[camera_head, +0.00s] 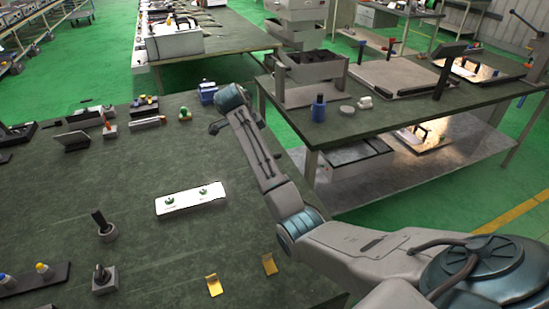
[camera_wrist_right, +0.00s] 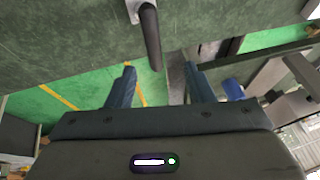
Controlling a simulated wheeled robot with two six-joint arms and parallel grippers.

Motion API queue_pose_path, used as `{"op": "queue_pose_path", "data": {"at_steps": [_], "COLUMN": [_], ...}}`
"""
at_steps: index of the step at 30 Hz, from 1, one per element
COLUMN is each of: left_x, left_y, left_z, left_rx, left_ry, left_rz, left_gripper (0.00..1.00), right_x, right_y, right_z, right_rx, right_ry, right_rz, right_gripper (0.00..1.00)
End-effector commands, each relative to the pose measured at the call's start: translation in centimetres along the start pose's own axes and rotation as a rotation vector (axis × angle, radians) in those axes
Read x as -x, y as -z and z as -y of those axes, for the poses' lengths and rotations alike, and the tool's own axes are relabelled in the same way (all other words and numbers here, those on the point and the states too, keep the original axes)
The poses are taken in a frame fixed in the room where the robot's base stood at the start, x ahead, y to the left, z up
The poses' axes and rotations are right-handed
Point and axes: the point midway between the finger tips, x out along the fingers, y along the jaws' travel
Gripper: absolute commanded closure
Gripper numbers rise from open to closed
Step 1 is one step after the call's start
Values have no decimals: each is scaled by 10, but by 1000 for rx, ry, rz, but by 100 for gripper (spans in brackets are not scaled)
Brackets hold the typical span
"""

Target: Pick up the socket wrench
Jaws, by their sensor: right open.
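I cannot tell for sure which thing is the socket wrench. In the right wrist view a dark rod-like handle (camera_wrist_right: 150,38) with a pale piece at its end shows at the top, beyond the fingers. Two upright dark-handled tools stand in grey holders at the left: one (camera_head: 101,220) and a nearer one (camera_head: 101,273). My left gripper is not in view.
A white plate (camera_head: 190,201) with two green-topped fittings lies mid-table. Two yellow brackets (camera_head: 214,286) (camera_head: 269,264) lie near the front. A blue block (camera_head: 207,91) is at the far edge. A second table at the right holds a blue bottle (camera_head: 318,109). Clear tabletop surrounds the plate.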

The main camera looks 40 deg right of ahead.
Motion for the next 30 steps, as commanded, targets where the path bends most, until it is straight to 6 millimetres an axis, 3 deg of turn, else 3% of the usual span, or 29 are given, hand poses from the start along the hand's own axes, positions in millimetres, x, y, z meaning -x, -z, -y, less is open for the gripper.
{"op": "queue_pose_path", "data": {"at_steps": [1, 5, 14, 23, 30], "left_x": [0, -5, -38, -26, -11], "left_y": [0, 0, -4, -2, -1], "left_z": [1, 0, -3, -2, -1], "left_rx": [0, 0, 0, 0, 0], "left_ry": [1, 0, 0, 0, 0], "left_rz": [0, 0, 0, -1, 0], "left_gripper": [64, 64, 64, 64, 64], "right_x": [4, 3, -29, -58, -93], "right_y": [-10, -19, -20, -14, -10], "right_z": [-1, -3, -4, -5, -10], "right_rx": [7, 13, 11, 13, 13], "right_ry": [1, 1, 1, -1, -1], "right_rz": [14, 26, 24, 22, 23], "right_gripper": [52, 52, 52, 52, 52]}}
